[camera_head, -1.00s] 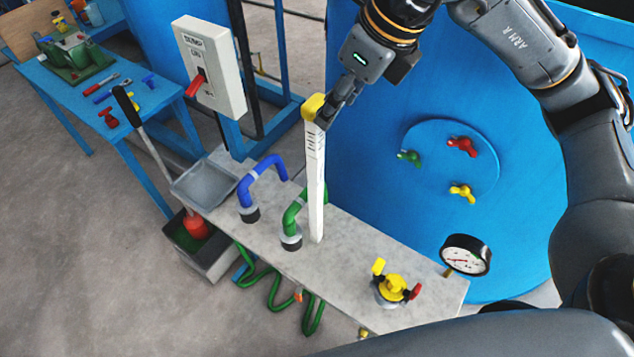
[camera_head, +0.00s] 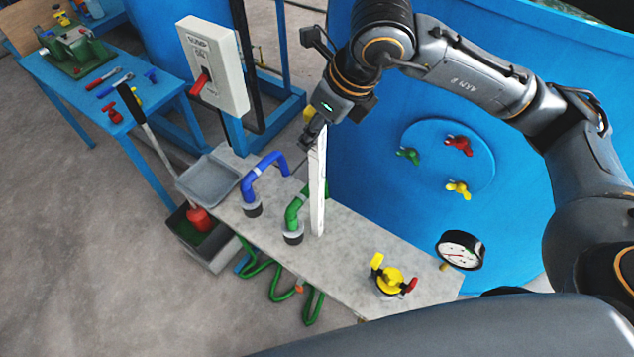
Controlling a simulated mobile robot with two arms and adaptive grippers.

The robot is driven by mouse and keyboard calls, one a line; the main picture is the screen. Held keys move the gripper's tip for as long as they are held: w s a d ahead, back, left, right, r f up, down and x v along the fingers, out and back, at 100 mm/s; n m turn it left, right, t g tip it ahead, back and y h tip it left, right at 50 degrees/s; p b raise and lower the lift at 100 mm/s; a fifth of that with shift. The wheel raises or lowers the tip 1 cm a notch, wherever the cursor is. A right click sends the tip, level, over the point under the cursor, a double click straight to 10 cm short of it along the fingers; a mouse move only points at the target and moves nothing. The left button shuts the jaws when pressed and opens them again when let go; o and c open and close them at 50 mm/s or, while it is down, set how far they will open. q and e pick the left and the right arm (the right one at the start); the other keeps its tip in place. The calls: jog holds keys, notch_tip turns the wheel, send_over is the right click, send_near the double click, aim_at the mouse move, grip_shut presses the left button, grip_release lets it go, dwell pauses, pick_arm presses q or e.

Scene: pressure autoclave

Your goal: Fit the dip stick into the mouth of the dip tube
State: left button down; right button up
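The dip stick (camera_head: 317,185) is a long white strip with dark marks and a yellow top (camera_head: 308,112). It hangs nearly upright above the grey bench, beside the green pipe. My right gripper (camera_head: 316,133) is at its upper end, with its fingers shut around it just below the yellow top. The fingers partly hide the top of the stick. Its lower end appears near the bench top, but I cannot tell whether it touches. I cannot make out the mouth of the dip tube for certain. My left gripper is not in view.
The grey bench (camera_head: 345,262) carries a blue pipe (camera_head: 262,172), a green pipe (camera_head: 293,212), a yellow-topped valve (camera_head: 389,280) and a grey tray (camera_head: 207,180). A gauge (camera_head: 460,250) stands at the right. The blue tank (camera_head: 400,220) rises close behind the stick.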

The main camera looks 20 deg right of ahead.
grip_shut()
jog(key=shift+r, duration=0.15)
